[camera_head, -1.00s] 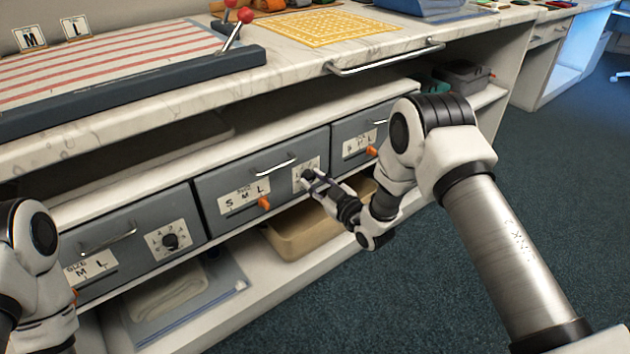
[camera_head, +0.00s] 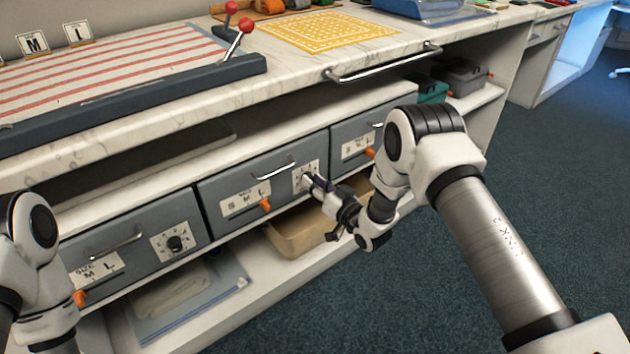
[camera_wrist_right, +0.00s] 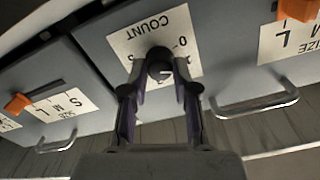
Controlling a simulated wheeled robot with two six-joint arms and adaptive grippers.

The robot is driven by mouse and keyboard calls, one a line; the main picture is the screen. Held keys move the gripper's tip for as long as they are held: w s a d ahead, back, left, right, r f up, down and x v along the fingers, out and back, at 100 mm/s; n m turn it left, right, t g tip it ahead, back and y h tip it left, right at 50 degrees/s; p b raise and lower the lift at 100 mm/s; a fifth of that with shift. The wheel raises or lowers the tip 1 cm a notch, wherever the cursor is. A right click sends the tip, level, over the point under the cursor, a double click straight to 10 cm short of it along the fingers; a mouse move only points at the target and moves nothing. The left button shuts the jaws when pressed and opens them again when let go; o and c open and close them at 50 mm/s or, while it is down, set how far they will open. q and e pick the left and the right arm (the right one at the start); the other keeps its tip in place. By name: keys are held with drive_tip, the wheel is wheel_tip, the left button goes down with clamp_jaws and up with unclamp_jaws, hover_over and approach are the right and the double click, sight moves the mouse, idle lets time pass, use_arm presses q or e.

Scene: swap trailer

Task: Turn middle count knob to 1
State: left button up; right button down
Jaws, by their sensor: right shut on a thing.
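The middle drawer (camera_head: 225,178) is grey with a bar handle. Its count plate (camera_head: 306,165) is white, on the drawer's right side. The dark round count knob (camera_wrist_right: 160,62) shows between the fingers in the right wrist view, where the "COUNT" label reads upside down. My right gripper (camera_head: 312,182) is at the plate, its fingertips shut on the knob and hiding it in the head view. A small light mark shows on the knob; the number it points to cannot be read. Only my left arm shows at the left edge; its gripper is out of view.
The left drawer (camera_head: 135,248) has its own knob (camera_head: 175,243) and orange slider. The middle drawer's orange slider (camera_head: 265,204) sits left of my right gripper. The right drawer (camera_head: 345,128) is partly behind my arm. A tan bin (camera_head: 300,238) is below. The countertop overhangs.

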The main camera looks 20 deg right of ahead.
drive_tip(key=shift+m, duration=0.4)
drive_tip(key=c, duration=0.9)
unclamp_jaws()
drive_tip(key=v, duration=1.2)
